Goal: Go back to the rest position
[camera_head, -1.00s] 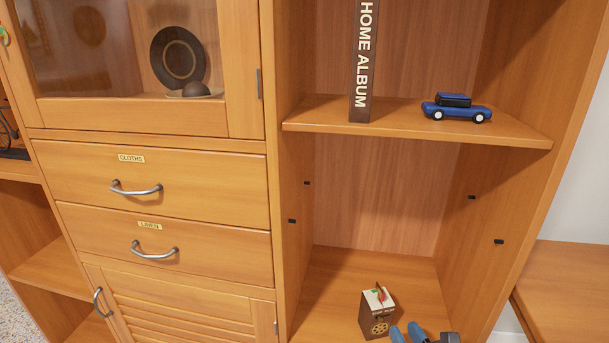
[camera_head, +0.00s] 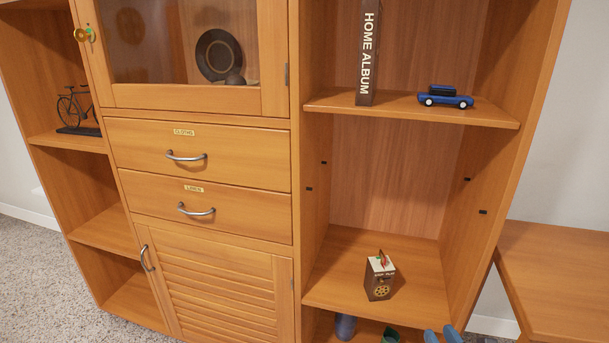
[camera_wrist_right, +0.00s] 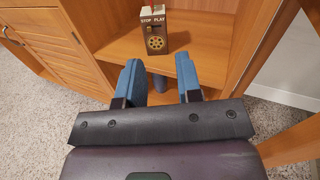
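My right gripper (camera_head: 443,336) shows at the bottom edge of the head view, only its blue fingertips visible. In the right wrist view my right gripper (camera_wrist_right: 158,76) is open, its two blue fingers well apart with nothing held between them. A small brown and cream box (camera_head: 380,278) marked "STOP PLAY" stands on the shelf beyond the fingertips. The box also shows in the wrist view (camera_wrist_right: 155,36), ahead of the fingers and apart from them. My left gripper is in neither view.
The wooden cabinet has drawers (camera_head: 200,170) and a louvred door (camera_head: 215,285). A blue toy car (camera_head: 445,97) and a "HOME ALBUM" book (camera_head: 368,55) are on the upper shelf. A wooden table (camera_head: 555,275) stands at right. Carpet (camera_head: 40,275) is clear at left.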

